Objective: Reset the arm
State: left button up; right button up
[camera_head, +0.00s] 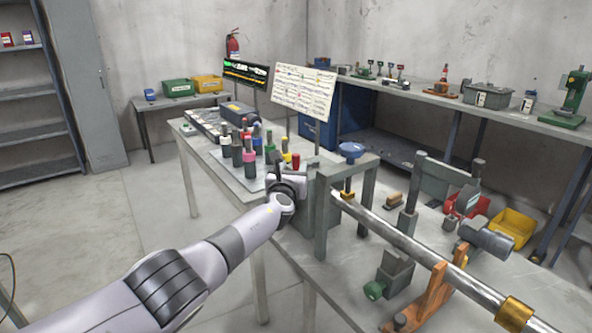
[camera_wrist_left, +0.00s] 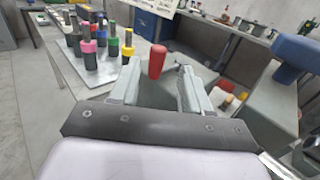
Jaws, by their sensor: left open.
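My left arm (camera_head: 205,262) reaches in from the lower left in the head view, extended to the near edge of the workbench. My left gripper (camera_head: 291,177) is at its end, beside a grey metal post. In the left wrist view the gripper (camera_wrist_left: 160,82) has its two fingers apart. A red-topped handle (camera_wrist_left: 157,61) shows in the gap between the fingers; no contact is visible. It also shows in the head view (camera_head: 296,161) just beyond the gripper. My right gripper is not in view.
The workbench (camera_head: 345,275) carries a rack of colour-topped tools (camera_head: 249,156), a grey frame (camera_head: 367,205), a long metal shaft (camera_head: 420,251) on an orange stand (camera_head: 432,295), and a yellow bin (camera_head: 512,228). Open floor (camera_head: 100,235) lies left of the bench.

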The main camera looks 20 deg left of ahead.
pick_arm(q)
jog(key=shift+s, duration=0.3)
jog(key=shift+f, duration=0.15)
jog(key=s+a+f+n+g+y, duration=0.15)
jog(key=s+f+n+g, duration=0.25)
jog(key=s+f+n, duration=0.8)
jog(key=s+a+f+n+g+y, duration=0.15)
jog(key=s+f+n+g, duration=0.25)
jog(key=s+f+n, duration=0.8)
jog(key=s+r+n+g+h, duration=0.2)
jog(key=s+n+g+h, duration=0.15)
jog(key=s, duration=1.25)
jog(key=s+r+n+g+h, duration=0.25)
jog(key=s+n, duration=0.25)
jog(key=s, duration=1)
jog(key=w+d+f+t+h, duration=0.1)
jog(key=w+d+f+t, duration=0.2)
jog(key=f, duration=0.6)
jog(key=w+t, duration=0.2)
jog(key=t, duration=0.1)
jog(key=shift+w+d+f+t, duration=0.15)
jog(key=shift+w+d+t, duration=0.15)
jog(key=shift+w+d, duration=0.1)
